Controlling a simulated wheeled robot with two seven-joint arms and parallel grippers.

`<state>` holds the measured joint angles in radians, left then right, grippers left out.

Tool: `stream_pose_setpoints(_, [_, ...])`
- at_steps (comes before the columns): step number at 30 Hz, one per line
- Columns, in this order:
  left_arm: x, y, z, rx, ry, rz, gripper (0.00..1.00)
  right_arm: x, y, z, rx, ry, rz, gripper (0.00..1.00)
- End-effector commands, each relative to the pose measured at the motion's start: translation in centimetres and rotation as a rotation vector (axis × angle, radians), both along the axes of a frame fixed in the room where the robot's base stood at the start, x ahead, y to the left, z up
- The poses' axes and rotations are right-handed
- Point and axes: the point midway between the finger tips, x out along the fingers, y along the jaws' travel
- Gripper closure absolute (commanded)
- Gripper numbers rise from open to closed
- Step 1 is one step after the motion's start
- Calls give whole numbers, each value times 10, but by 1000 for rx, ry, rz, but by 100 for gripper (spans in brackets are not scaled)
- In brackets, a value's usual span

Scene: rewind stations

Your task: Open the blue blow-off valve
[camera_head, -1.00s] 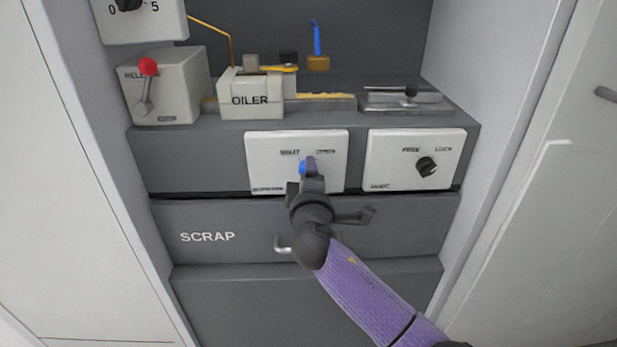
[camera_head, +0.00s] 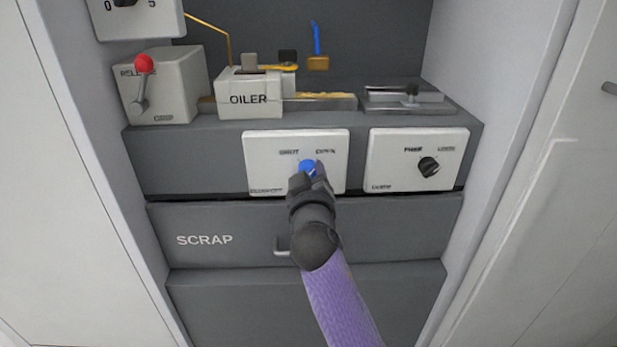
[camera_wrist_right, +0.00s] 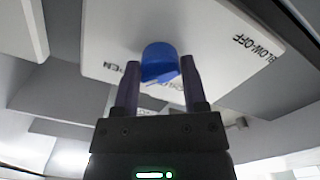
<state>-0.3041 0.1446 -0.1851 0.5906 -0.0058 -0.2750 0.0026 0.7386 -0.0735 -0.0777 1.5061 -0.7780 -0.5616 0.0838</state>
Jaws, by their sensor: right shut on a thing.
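The blue blow-off valve knob (camera_head: 306,167) sits on a white panel (camera_head: 259,168) marked SHUT and OPEN. My right gripper (camera_head: 313,173) is at the knob, its fingers partly covering it. In the right wrist view the blue knob (camera_wrist_right: 160,60) lies between the two fingertips of my right gripper (camera_wrist_right: 161,72), which is shut on it. A pale mark shows on the knob's lower edge there, but I cannot tell exactly where it points. The BLOW-OFF lettering shows on the panel (camera_wrist_right: 225,65) in that view. My left gripper is not in view.
A second white panel with a black knob (camera_head: 429,166) is to the right. The SCRAP drawer (camera_head: 390,225) and its handle (camera_head: 282,246) are below. The oiler (camera_head: 248,95) and a red-topped lever (camera_head: 143,64) stand above. Pale walls flank both sides.

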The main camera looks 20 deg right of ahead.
Motion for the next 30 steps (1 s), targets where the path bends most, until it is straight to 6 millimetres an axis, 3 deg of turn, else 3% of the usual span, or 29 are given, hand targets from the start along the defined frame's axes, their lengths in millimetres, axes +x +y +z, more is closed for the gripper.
stream_pose_setpoints(10, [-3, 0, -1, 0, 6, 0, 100, 0, 1, -2, 123, -29, 1, 100])
stream_pose_setpoints(26, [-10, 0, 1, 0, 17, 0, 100, 0, 1, -2, 144, -37, 1, 100])
stream_pose_setpoints(27, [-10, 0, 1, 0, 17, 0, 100, 0, 1, -2, 144, -37, 1, 43])
stream_pose_setpoints(30, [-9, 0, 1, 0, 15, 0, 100, 0, 1, -1, 143, -38, 1, 22])
